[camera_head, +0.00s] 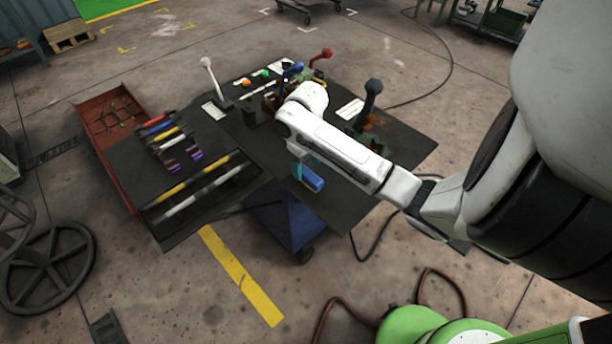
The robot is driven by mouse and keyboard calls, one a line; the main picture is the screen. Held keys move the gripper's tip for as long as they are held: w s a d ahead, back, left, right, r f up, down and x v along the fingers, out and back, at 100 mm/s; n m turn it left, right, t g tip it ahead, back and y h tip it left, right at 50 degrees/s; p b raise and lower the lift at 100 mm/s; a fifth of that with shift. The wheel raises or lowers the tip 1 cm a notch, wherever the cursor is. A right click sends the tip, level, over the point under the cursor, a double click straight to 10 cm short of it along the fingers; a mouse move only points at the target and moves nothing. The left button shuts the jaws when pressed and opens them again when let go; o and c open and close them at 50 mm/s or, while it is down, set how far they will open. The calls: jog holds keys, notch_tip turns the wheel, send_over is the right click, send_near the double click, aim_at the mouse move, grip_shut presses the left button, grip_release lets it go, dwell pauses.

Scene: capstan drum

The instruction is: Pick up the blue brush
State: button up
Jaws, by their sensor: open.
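A blue object (312,178) with a teal part at its left, which looks like the blue brush, shows on the dark bench top, just below my white arm in the picture. It is too small to make out its bristles. My arm reaches in from the right over the bench, and its white end joint is above and left of the blue object. My gripper cannot be made out; the arm seems to hide it. Nothing visible touches the blue object, though its upper side is close to the arm's outline.
Levers with white (207,63), blue (293,69), red (327,54) and black (373,87) knobs stand up around the arm. Colored bars and a yellow and white rail (193,187) lie left. A red tray (105,108) is at the far left.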

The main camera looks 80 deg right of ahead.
aim_at(306, 172)
notch_tip(306, 172, down, 4)
jog(key=shift+f, duration=0.1)
jog(key=c, duration=1.1)
